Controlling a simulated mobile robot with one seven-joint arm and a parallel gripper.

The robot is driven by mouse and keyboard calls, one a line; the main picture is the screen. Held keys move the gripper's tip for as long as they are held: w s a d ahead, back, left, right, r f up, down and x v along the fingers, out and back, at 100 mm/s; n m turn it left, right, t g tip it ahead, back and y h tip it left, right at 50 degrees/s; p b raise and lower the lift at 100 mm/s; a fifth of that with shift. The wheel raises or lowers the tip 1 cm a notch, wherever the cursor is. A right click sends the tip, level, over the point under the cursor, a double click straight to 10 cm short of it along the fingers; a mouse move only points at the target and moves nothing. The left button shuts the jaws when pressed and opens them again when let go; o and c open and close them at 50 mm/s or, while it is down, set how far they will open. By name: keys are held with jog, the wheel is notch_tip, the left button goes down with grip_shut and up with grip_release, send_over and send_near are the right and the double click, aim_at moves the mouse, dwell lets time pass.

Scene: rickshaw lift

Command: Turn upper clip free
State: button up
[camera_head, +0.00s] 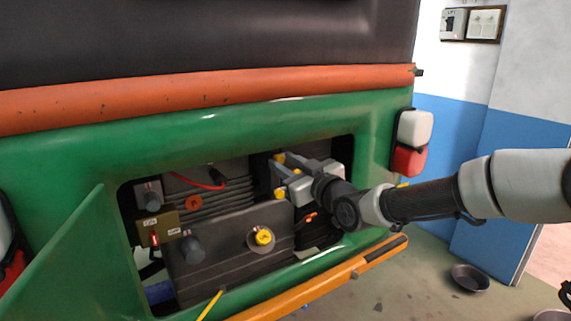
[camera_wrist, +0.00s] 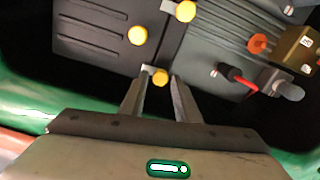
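The upper clip (camera_wrist: 147,70) is a small grey metal tab with a yellow knob (camera_wrist: 160,77), at the seam of two dark panels in the open bay. In the wrist view my gripper (camera_wrist: 157,80) has its two fingers apart, with this knob between the fingertips. I cannot tell whether either finger touches it. In the head view my gripper (camera_head: 283,172) reaches into the bay from the right and hides part of the clip area. A second clip with a yellow knob (camera_wrist: 186,11) shows farther along the same seam.
The bay is framed by the green body (camera_head: 290,112), with its green door (camera_head: 70,260) swung open at left. Another yellow knob (camera_wrist: 137,35) sits on the panel. A brown switch box (camera_head: 160,228), red lead (camera_head: 200,183) and yellow-capped port (camera_head: 263,236) are nearby.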

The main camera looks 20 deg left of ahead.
grip_shut()
jog(key=shift+f+n+b, duration=0.1)
jog(key=shift+n+b, duration=0.2)
jog(key=shift+b, duration=0.15)
jog(key=shift+f+n+b, duration=0.15)
jog(key=shift+n+b, duration=0.75)
jog(key=shift+b, duration=0.35)
jog(key=n+b, duration=1.4)
jog(key=n, duration=0.1)
jog(key=shift+n+b, duration=0.35)
jog(key=shift+n, duration=0.05)
